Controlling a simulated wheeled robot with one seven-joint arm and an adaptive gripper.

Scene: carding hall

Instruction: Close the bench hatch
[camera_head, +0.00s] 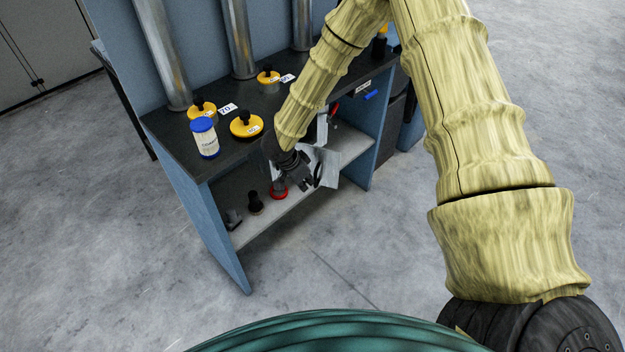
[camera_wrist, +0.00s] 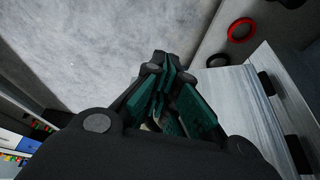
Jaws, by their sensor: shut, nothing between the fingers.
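The bench hatch is a light grey panel (camera_head: 329,168) at the front of the blue bench, standing open and angled outward from the opening below the worktop. A dark handle-like part shows on it beside my gripper. In the wrist view the panel (camera_wrist: 228,105) lies right of my fingers, with black hinge-like blocks along its far right edge. My gripper (camera_head: 301,184) is at the front of the opening, close to the panel on its left side. Its teal-padded fingers (camera_wrist: 165,88) are shut and empty. Whether they touch the panel cannot be told. My forearm hides part of the bench.
The worktop (camera_head: 180,137) carries yellow knobbed discs (camera_head: 246,125), a blue-lidded jar (camera_head: 204,138) and white labels. The concrete floor in front is clear.

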